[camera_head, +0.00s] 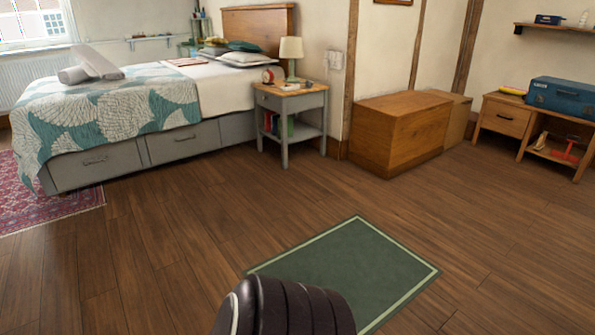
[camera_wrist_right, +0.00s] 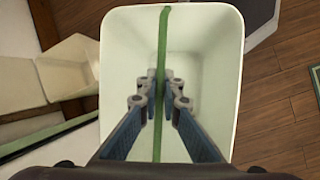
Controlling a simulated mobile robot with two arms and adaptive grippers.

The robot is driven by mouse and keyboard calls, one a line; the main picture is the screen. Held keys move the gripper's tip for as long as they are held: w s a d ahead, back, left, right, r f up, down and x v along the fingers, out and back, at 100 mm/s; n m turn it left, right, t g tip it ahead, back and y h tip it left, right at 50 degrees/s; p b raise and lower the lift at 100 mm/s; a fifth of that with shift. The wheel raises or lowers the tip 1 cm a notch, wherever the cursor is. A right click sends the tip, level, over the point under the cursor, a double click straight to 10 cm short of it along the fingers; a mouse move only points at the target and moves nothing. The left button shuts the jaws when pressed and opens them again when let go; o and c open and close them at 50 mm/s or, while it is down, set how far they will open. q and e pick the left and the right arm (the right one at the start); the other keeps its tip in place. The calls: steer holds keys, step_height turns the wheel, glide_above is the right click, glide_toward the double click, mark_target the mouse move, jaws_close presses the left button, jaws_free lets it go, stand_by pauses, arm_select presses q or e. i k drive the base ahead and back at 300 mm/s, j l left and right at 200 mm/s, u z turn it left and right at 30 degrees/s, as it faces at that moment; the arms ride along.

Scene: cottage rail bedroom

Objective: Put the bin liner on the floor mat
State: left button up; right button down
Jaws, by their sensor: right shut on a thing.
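The bin liner (camera_wrist_right: 215,60) is a pale green, open-topped tub with a thin green handle (camera_wrist_right: 162,40) across its opening, seen from above in the right wrist view. My right gripper (camera_wrist_right: 160,90) is shut on this handle, its fingertips on either side of it. The inside of the liner looks empty. The floor mat (camera_head: 355,265), dark green with a pale border line, lies flat on the wooden floor in the head view. The liner and my left gripper are not in the head view.
Left of the liner in the right wrist view is a cream open container (camera_wrist_right: 70,70). Wooden floor (camera_head: 180,245) around the mat is clear. Farther back are a bed (camera_head: 150,105), a grey nightstand (camera_head: 290,105), a wooden chest (camera_head: 400,135) and a low table (camera_head: 505,118).

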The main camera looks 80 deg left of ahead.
mark_target(331, 275)
steer(key=j+u, duration=0.35)
steer(key=j, duration=0.15)
steer(key=j+u, duration=0.35)
steer(key=i+j+u, duration=0.15)
steer(key=j+u, duration=0.15)
steer(key=j, duration=0.25)
steer(key=i+j+u, duration=0.15)
steer(key=j+u, duration=0.2)
steer(key=i+j, duration=0.15)
steer(key=j, duration=0.2)
steer(key=i+j, duration=0.1)
steer(key=j, duration=0.25)
steer(key=i+j, duration=0.15)
steer(key=j, duration=0.15)
steer(key=i+j+u, duration=0.1)
steer(key=j, duration=0.25)
steer(key=i+j, duration=0.15)
steer(key=j, duration=0.2)
